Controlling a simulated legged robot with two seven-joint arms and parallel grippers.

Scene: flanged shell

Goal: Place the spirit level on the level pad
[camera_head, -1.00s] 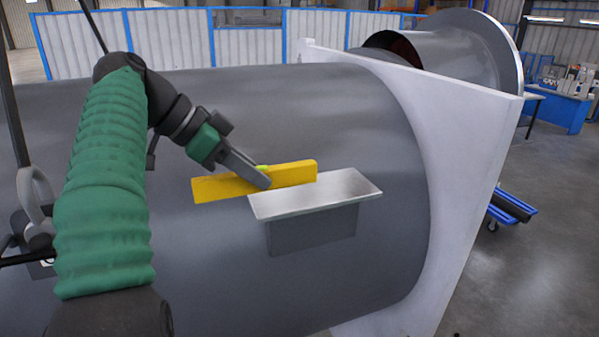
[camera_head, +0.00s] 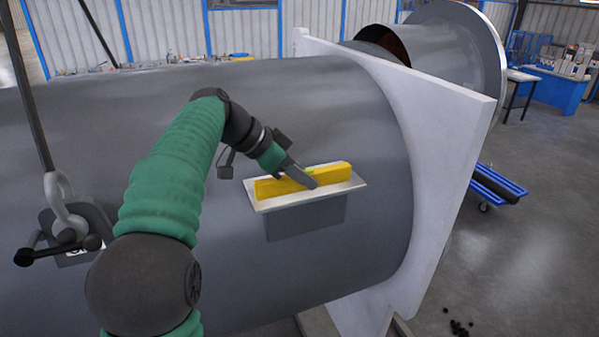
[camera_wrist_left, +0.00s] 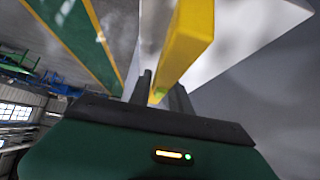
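The yellow spirit level (camera_head: 330,174) lies lengthwise over the flat metal level pad (camera_head: 262,206), which juts from the side of the grey shell (camera_head: 330,100). It appears to be on or just above the pad; I cannot tell whether they touch. My left gripper (camera_head: 308,182) reaches in from the upper left, with its fingers at the middle of the level. In the left wrist view the level (camera_wrist_left: 186,42) runs between the two fingers (camera_wrist_left: 160,92), with the pale pad (camera_wrist_left: 240,35) beside it. My right gripper is not in view.
A shackle (camera_head: 62,205) on a lifting lug sits on the shell at the left. A white flange plate (camera_head: 440,150) stands at the right. A blue cart (camera_head: 497,185) and a blue bench (camera_head: 555,90) stand beyond on open floor.

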